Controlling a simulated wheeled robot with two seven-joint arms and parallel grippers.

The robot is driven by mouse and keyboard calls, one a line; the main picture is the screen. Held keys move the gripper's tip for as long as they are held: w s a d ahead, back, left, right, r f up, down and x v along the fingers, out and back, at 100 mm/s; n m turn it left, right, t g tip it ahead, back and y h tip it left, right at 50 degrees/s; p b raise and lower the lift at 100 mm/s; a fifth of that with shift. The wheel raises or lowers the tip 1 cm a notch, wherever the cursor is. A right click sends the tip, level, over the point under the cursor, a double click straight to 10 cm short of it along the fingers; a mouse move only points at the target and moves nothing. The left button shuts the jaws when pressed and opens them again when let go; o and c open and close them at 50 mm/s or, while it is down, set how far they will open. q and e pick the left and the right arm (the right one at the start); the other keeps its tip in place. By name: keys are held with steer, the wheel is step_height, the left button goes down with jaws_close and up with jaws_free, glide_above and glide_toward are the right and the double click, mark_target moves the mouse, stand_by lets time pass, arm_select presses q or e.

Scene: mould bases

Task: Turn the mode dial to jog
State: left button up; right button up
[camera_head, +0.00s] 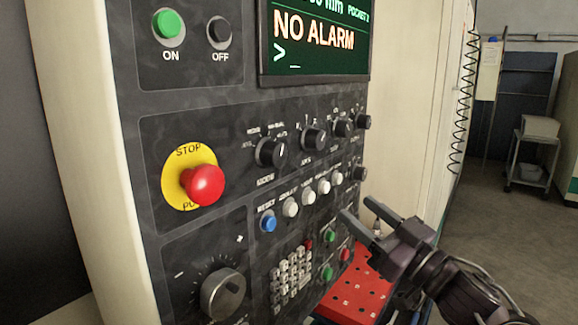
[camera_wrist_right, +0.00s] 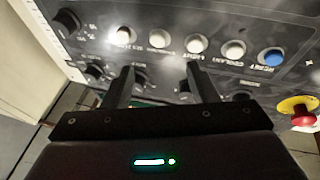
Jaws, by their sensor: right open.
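The mode dial (camera_head: 271,152) is the leftmost black knob in the dial row on the control panel, with small labels around it. Its white pointer mark is angled up and right; which label it meets is too small to tell. My right gripper (camera_head: 358,208) is to the right of the dial, in front of the panel, fingers apart and empty. In the right wrist view my gripper (camera_wrist_right: 156,82) has both fingers spread toward the panel, with nothing between them held. My left gripper is not in view.
Other knobs (camera_head: 313,138) continue the row rightward. Below are white buttons (camera_head: 291,206) and a blue reset button (camera_head: 268,221). A red stop button (camera_head: 204,184) sticks out on the left. A red perforated plate (camera_head: 356,293) lies below my gripper. The screen (camera_head: 314,38) reads NO ALARM.

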mark_target(281, 160)
steer(key=s+a+r+n+g+y+p, duration=0.1)
steer(key=s+a+r+n+g+y, duration=0.1)
steer(key=s+a+r+y, duration=0.25)
steer(key=s+a+r+n+g+y, duration=0.1)
steer(key=s+a+r+n+g, duration=0.2)
steer(key=s+r, duration=0.3)
steer(key=shift+h, duration=0.25)
steer(key=p+x, duration=0.2)
steer(key=x, duration=0.1)
steer(key=p+x, duration=0.1)
steer(key=x, duration=0.1)
steer(key=shift+s+a+f+p, duration=0.15)
steer(key=shift+a+f+p, duration=0.05)
steer(key=shift+f+p, duration=0.2)
steer(key=shift+w+a, duration=0.35)
steer(key=shift+a, duration=0.2)
steer(key=c, duration=1)
